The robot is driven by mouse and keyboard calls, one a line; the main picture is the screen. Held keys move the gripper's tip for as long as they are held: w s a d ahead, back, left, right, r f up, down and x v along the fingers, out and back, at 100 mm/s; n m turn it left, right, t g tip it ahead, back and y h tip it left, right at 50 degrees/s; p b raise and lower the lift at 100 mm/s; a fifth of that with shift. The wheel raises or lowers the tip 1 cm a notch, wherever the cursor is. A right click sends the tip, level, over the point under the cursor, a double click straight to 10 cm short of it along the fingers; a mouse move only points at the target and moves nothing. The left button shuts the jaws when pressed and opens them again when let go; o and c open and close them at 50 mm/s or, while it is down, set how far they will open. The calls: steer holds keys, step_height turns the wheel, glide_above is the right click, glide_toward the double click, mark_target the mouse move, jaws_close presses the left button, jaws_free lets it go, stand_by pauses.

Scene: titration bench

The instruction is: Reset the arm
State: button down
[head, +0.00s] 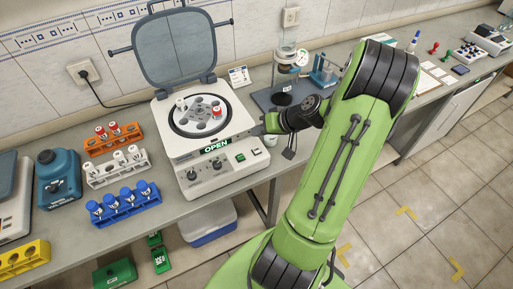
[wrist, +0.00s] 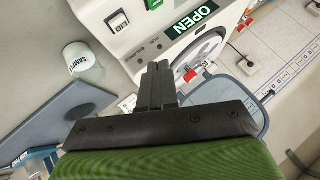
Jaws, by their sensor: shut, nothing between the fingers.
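My arm is green with black joints and reaches over the bench from the lower right in the head view. My gripper (wrist: 158,85) shows in the wrist view with its two dark fingers pressed together and nothing between them. In the head view the gripper (head: 262,129) is small and partly hidden, close to the right side of the centrifuge (head: 225,170). The centrifuge lid (head: 175,48) stands open and its display reads OPEN. A red-capped tube (head: 216,111) and a white-capped tube (head: 181,104) sit in the rotor.
Orange (head: 113,143), white (head: 117,170) and blue (head: 122,206) tube racks stand left of the centrifuge. A white cup (wrist: 82,60) stands near the gripper on the right side of the centrifuge. A glass apparatus (head: 285,70) stands behind my arm. The floor at right is clear.

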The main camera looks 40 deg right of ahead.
stand_by(0.5)
steer(key=s+a+r+n+g+h, duration=0.1)
steer(key=a+r+n+g, duration=0.1)
steer(key=a+r, duration=0.35)
steer(key=a+r+n+g+h, duration=0.1)
steer(key=a+r+n+g, duration=0.15)
steer(key=a, duration=0.65)
steer(key=s+a+r, duration=0.4)
steer(key=s, duration=0.3)
steer(key=s+a+r+t+h, duration=0.1)
steer(key=s+a+r, duration=0.2)
steer(key=s+a, duration=0.2)
steer(key=shift+s+r+n, duration=0.35)
steer(key=shift+s+r, duration=0.05)
steer(key=shift+s, duration=0.45)
steer(key=shift+t, duration=0.25)
